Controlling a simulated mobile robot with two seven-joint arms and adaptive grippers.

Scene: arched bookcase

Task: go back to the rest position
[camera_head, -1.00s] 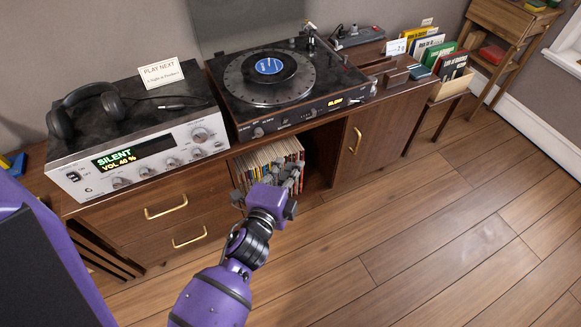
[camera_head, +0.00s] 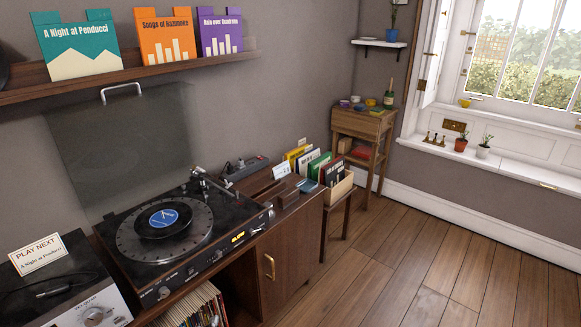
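Neither of my grippers is in the head view. No part of my arms shows. The turntable (camera_head: 118,241) stands on the wooden cabinet (camera_head: 292,262) with its clear lid (camera_head: 122,150) raised. A dark record with a blue label (camera_head: 164,217) lies on its platter. A sign reading "PLAY NEXT, A Night at Penducci" (camera_head: 38,255) stands on the amplifier (camera_head: 98,316) at the lower left. The teal sleeve "A Night at Penducci" (camera_head: 78,47) stands on the wall shelf (camera_head: 135,76), beside the orange sleeve (camera_head: 164,38) and the purple sleeve (camera_head: 220,32).
Several records (camera_head: 187,307) stand in the cabinet's open bay. A record crate (camera_head: 341,190) stands on a stool right of the cabinet. A small wooden side table (camera_head: 364,122) is in the corner by the window sill (camera_head: 495,160). The wooden floor (camera_head: 455,262) at right is clear.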

